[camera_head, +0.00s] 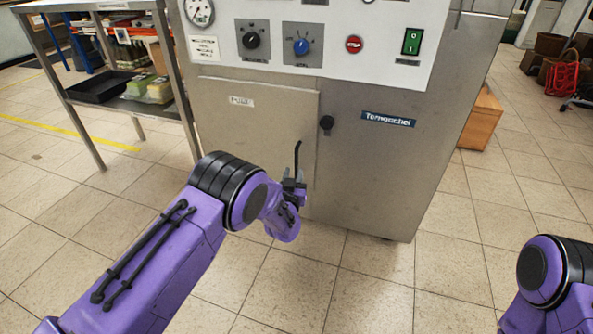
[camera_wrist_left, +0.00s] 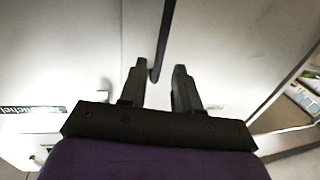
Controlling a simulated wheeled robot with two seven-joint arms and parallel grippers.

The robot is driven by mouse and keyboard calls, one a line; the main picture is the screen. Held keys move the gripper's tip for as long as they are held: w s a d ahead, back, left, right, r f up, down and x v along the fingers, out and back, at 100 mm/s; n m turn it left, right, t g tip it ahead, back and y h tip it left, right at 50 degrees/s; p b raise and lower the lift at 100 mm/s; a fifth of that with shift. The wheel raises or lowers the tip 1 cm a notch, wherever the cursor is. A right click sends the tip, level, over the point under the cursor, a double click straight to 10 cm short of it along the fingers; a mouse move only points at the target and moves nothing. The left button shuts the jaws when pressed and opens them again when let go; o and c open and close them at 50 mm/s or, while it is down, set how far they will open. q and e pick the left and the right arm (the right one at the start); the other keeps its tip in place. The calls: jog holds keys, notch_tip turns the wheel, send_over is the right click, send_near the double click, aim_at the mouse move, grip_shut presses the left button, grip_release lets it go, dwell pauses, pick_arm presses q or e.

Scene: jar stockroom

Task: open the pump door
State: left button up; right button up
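The pump door (camera_head: 255,125) is a flat grey panel with a small label, on the left of the grey machine's front. It looks shut, flush with the cabinet. A thin black bar handle (camera_head: 297,158) stands near its right edge. My left gripper (camera_head: 293,183) is at the handle's lower end. In the left wrist view, the gripper (camera_wrist_left: 160,70) is open and the handle's end (camera_wrist_left: 164,40) lies between the fingertips, with a gap to the right finger; contact with the left finger is unclear. My right gripper is out of view; only a right arm link shows.
A black knob (camera_head: 326,122) sits on the cabinet just right of the door. Above is a white control panel (camera_head: 330,50) with dials and buttons. A metal shelf table (camera_head: 177,75) stands close on the left. A wooden box (camera_head: 482,118) stands on the right. The tiled floor in front is clear.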

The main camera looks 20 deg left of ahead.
aim_at(296, 163)
pick_arm(q)
jog(key=w, duration=0.2)
jog(key=w+b, duration=0.1)
jog(key=w, duration=0.1)
jog(key=w+a+b, duration=0.1)
jog(key=w, duration=0.1)
jog(key=shift+w+f, duration=0.15)
jog(key=shift+f, duration=0.15)
jog(key=shift+w+r, duration=0.15)
jog(key=shift+w, duration=0.2)
